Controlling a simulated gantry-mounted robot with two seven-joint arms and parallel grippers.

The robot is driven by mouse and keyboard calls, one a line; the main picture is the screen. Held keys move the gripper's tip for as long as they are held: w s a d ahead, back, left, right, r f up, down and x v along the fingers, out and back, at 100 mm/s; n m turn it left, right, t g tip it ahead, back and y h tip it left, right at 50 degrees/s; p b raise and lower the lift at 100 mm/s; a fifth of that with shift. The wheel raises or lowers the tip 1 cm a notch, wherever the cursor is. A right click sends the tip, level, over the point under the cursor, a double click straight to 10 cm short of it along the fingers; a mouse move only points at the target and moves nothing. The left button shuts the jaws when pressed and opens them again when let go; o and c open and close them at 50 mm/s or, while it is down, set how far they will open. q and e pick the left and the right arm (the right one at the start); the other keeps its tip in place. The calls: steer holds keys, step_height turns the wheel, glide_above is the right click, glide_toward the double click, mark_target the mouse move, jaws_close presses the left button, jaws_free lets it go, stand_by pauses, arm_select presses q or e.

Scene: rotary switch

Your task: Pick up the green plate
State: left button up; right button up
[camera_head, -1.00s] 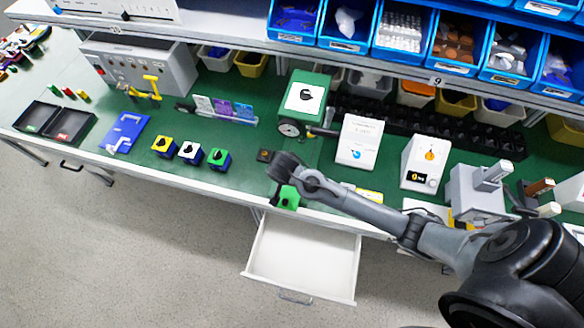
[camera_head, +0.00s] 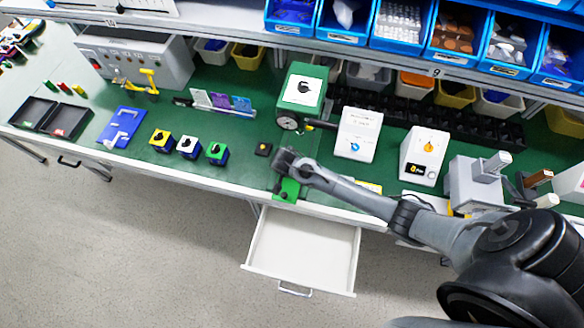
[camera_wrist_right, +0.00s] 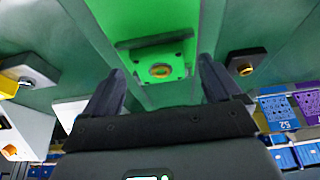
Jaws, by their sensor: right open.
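The green plate (camera_head: 289,188) lies at the front edge of the green worktop, above the open drawer. My right gripper (camera_head: 284,172) is over it and hides part of it. In the right wrist view, a bright green surface with a round orange-ringed centre, apparently the green plate (camera_wrist_right: 182,68), shows between and beyond the two spread fingers. My right gripper (camera_wrist_right: 160,78) is open, with nothing visibly held between its fingers. I cannot tell whether the fingers touch the plate. My left gripper is not in view.
An open, empty white drawer (camera_head: 302,252) juts out below the bench. A small black block (camera_head: 263,149) and a green switch box (camera_head: 217,153) are left of the gripper. A green-and-white box with a dial (camera_head: 302,92) stands behind. White devices stand to the right.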

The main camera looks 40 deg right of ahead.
steer(key=shift+w+d+f, duration=0.1)
steer(key=shift+f, duration=0.25)
steer(key=c, duration=1.2)
steer(key=shift+o, duration=0.2)
steer(key=shift+r, duration=0.1)
